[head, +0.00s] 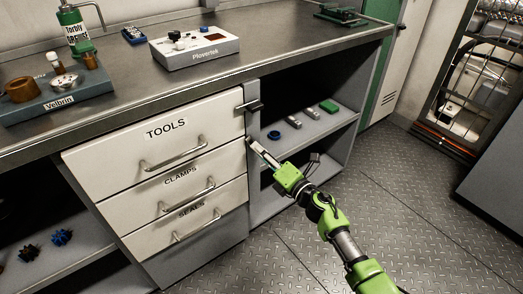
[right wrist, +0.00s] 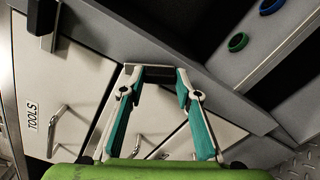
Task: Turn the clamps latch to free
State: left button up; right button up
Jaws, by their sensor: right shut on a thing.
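The CLAMPS drawer (head: 158,205) is the middle of three white drawers and is shut. Its dark latch (right wrist: 158,73) is on the grey post at the drawer's right edge, between the fingertips of my right gripper (head: 254,147). In the right wrist view the right gripper (right wrist: 154,75) has its teal-lined fingers converging on this latch, one tip on each side. The fingers mostly cover the latch in the head view, so its exact angle is hard to tell. My left gripper is not in view.
The TOOLS drawer (head: 160,138) above has its own black latch (head: 250,106), reaching across the post. The SEALS drawer (head: 187,228) is below; both are shut. Right of the post, an open shelf (head: 317,138) holds small rings and blocks. The metal floor (head: 410,205) at right is clear.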

pick_arm(q)
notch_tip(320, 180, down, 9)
jog(key=p, duration=0.2)
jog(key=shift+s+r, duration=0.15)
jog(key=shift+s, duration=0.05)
pick_arm(e)
jog(key=shift+w+d+m, duration=0.1)
jog(key=shift+d+m, duration=0.05)
jog(key=shift+m, duration=1.25)
jog(key=shift+w+d+m, duration=0.1)
jog(key=shift+m, duration=1.3)
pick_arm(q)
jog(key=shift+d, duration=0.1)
pick_arm(e)
jog(key=o, duration=1.1)
jog(key=shift+s, duration=0.15)
jog(key=v, duration=1.2)
